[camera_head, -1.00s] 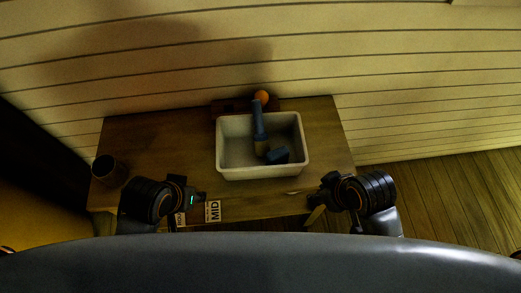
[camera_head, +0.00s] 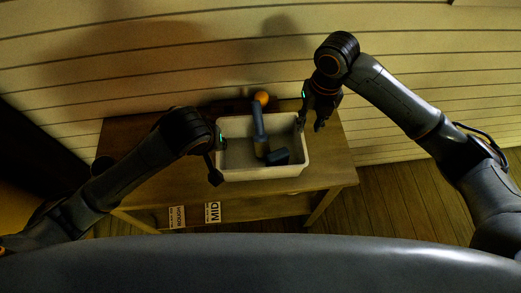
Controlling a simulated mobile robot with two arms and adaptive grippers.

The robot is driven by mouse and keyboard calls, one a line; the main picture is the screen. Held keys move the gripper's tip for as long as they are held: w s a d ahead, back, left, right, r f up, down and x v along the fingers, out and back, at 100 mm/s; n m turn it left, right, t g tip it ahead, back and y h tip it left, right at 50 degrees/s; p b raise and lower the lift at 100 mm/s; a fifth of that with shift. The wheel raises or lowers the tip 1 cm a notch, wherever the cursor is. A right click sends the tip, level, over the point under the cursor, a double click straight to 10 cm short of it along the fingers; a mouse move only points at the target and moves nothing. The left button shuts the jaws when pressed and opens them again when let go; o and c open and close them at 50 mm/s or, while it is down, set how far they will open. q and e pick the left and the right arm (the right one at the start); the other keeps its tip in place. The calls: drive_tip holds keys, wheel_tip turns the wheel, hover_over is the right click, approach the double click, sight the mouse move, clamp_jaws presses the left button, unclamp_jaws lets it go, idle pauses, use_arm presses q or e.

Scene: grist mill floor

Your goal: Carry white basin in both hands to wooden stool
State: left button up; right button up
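The white basin (camera_head: 262,174) stands on a wooden table, with a blue-handled tool (camera_head: 258,120) and a small dark blue block (camera_head: 277,157) in it. My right gripper (camera_head: 311,122) points down at the basin's far right corner; its fingers are apart, with the inner one near the rim. My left gripper (camera_head: 217,160) is at the basin's left wall. One dark fingertip hangs outside that wall and another part reaches over the rim; the gap between them looks open. Contact with the wall cannot be told on either side. No wooden stool can be made out.
The wooden table (camera_head: 150,150) has bare room left of the basin. Label cards (camera_head: 212,212) show below the front edge. A plank wall stands behind.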

sight(225, 152)
use_arm(q)
drive_tip(key=shift+f, duration=0.1)
